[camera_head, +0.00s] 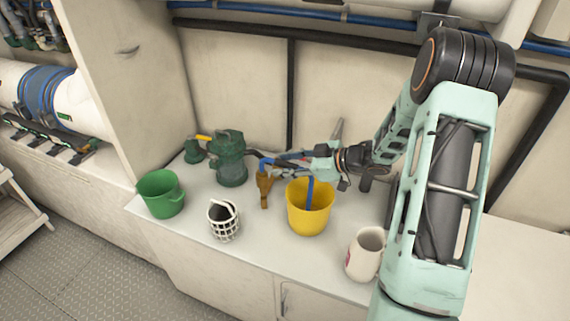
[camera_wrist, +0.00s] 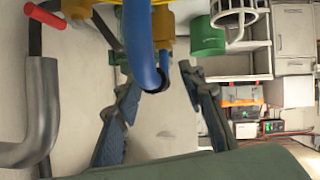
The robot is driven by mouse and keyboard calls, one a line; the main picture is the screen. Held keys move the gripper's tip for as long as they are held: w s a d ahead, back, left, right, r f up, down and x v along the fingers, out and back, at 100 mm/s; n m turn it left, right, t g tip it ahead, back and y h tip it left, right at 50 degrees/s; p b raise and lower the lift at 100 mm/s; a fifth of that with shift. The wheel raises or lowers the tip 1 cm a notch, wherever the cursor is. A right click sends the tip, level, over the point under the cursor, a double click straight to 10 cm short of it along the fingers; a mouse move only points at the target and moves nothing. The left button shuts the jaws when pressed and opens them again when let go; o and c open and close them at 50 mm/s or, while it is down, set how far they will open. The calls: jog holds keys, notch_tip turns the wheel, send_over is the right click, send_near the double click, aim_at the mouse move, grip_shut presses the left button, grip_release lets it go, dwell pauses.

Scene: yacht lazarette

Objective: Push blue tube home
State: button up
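The blue tube (camera_head: 265,162) shows near the brass-coloured fitting (camera_head: 264,187), and a blue length also hangs into the yellow bucket (camera_head: 308,222). In the wrist view the blue tube (camera_wrist: 140,38) curves down from the top edge to a dark open end between my fingertips. My gripper (camera_head: 283,157) reaches left above the counter, beside the fitting. In the wrist view my gripper (camera_wrist: 160,82) has its fingers spread, with a gap on both sides of the tube. I cannot tell whether the tube end is seated anywhere.
A green strainer body (camera_head: 231,165) stands behind the fitting. A green bucket (camera_head: 161,194), a white basket (camera_head: 224,222) and a mug (camera_head: 364,255) stand along the counter. A red-handled grey pipe (camera_wrist: 40,115) is left in the wrist view. The counter's front right is clear.

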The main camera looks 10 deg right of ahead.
jog(key=v, duration=1.2)
